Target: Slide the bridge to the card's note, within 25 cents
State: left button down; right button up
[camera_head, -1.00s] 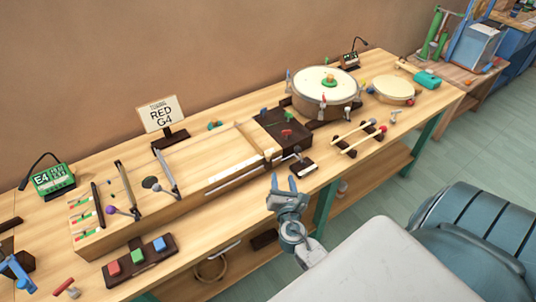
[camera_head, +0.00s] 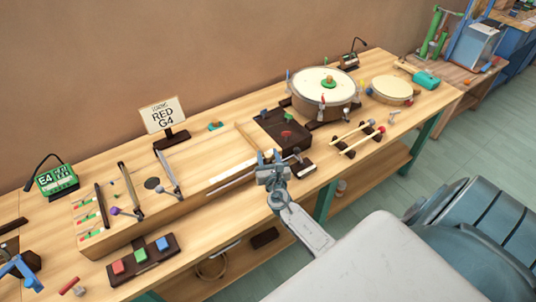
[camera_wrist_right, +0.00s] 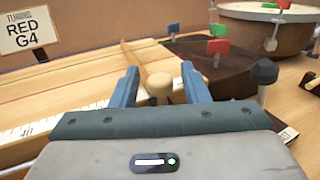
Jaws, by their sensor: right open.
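The card (camera_head: 162,115) reads RED G4 and stands behind the wooden string box (camera_head: 150,217). The bridge (camera_head: 245,133), a pale wooden bar, lies across the box near its right end. Its round knob (camera_wrist_right: 160,84) shows in the right wrist view. My right gripper (camera_head: 268,157) is open at the box's front edge. In the wrist view its two blue fingers (camera_wrist_right: 160,88) stand on either side of the knob, with no clear grip on it. The tuner display (camera_head: 56,180) at the left reads E4. My left gripper is not clearly seen.
A dark block (camera_head: 284,130) with coloured knobs adjoins the box's right end. A drum (camera_head: 324,95) stands beyond it. Three coloured buttons sit on a dark base (camera_head: 143,262) in front.

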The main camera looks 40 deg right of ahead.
jog(key=shift+w+d, duration=0.1)
jog(key=shift+w, duration=0.05)
jog(key=shift+c, duration=0.4)
grip_shut()
jog(key=a+b, duration=0.1)
jog(key=a, duration=0.7)
jog(key=shift+a, duration=0.4)
jog(key=shift+w, duration=0.1)
jog(key=shift+o, duration=0.4)
grip_release()
